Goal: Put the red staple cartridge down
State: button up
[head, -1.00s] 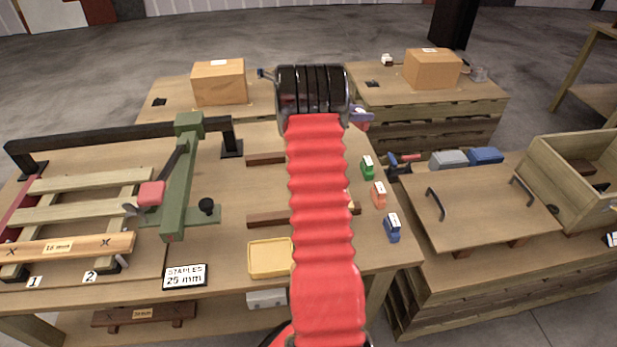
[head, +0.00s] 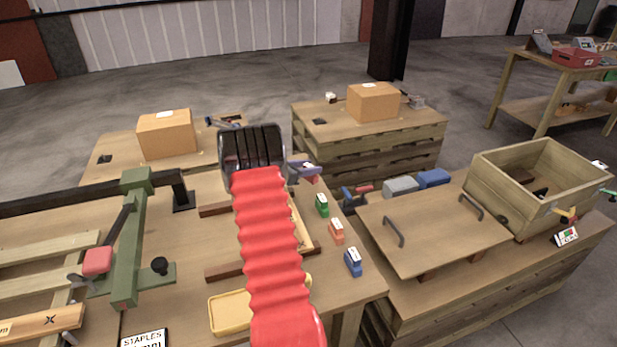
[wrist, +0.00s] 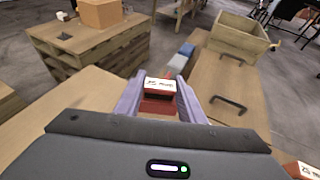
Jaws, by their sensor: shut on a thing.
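The red staple cartridge (wrist: 159,92), with a white label on top, sits between the purple fingers of my gripper (wrist: 160,100) in the wrist view. The fingers are shut on its sides.
Green (head: 322,205), orange (head: 336,231) and blue (head: 352,262) cartridges stand along the workbench's right edge. A yellow tray (head: 229,315) lies left of my arm. A lidded bench (head: 430,232) and an open wooden crate (head: 530,205) are at right. Cardboard boxes (head: 373,102) stand behind.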

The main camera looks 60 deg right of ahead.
jog(key=shift+f, duration=1.8)
jog(key=shift+f, duration=0.1)
jog(key=o, duration=1.1)
jog(key=v, duration=1.2)
